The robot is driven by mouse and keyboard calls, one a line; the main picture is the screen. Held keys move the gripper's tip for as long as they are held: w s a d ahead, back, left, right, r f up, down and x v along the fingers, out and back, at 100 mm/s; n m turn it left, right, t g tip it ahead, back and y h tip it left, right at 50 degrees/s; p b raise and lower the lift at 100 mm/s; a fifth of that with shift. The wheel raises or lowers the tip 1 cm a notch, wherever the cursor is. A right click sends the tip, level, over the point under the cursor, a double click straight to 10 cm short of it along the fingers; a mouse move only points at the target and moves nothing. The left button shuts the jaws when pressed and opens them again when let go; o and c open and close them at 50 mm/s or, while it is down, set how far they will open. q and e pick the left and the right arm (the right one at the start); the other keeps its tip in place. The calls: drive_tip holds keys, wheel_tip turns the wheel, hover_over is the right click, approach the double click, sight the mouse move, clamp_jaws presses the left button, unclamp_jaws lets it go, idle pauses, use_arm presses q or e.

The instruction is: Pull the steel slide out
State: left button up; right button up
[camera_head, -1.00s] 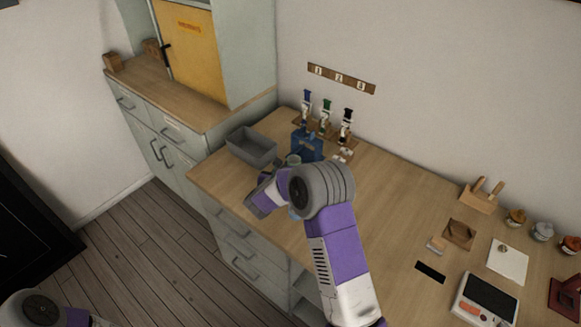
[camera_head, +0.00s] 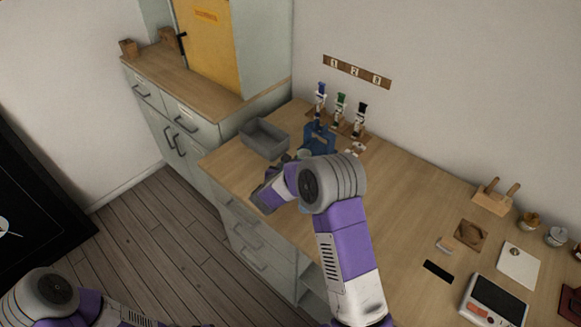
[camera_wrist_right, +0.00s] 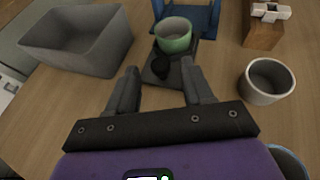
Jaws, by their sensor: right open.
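The steel slide (camera_wrist_right: 155,76) is a dark grey plate at the foot of the blue stand (camera_wrist_right: 192,16), with a dark rounded knob (camera_wrist_right: 176,66) at its near part. A green cup (camera_wrist_right: 174,36) stands over its far part. My right gripper (camera_wrist_right: 160,72) is open, its two fingers pointing at the slide from the near side, with the knob between their lines. I cannot tell whether they touch it. In the head view my right arm hides the slide; the blue stand (camera_head: 319,139) and the cup's rim (camera_head: 304,154) show behind it. My left gripper is out of view.
A grey bin (camera_wrist_right: 84,42) stands left of the slide, near the counter's left edge. A white cup (camera_wrist_right: 266,82) stands to the right, beside a wooden block (camera_wrist_right: 262,34). The counter's right side holds a scale (camera_head: 494,301) and small items.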

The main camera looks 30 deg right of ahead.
drive_tip(key=p+v, duration=0.1)
drive_tip(key=v, duration=0.5)
drive_tip(key=shift+s+a+r, duration=0.1)
drive_tip(key=shift+s+a, duration=0.05)
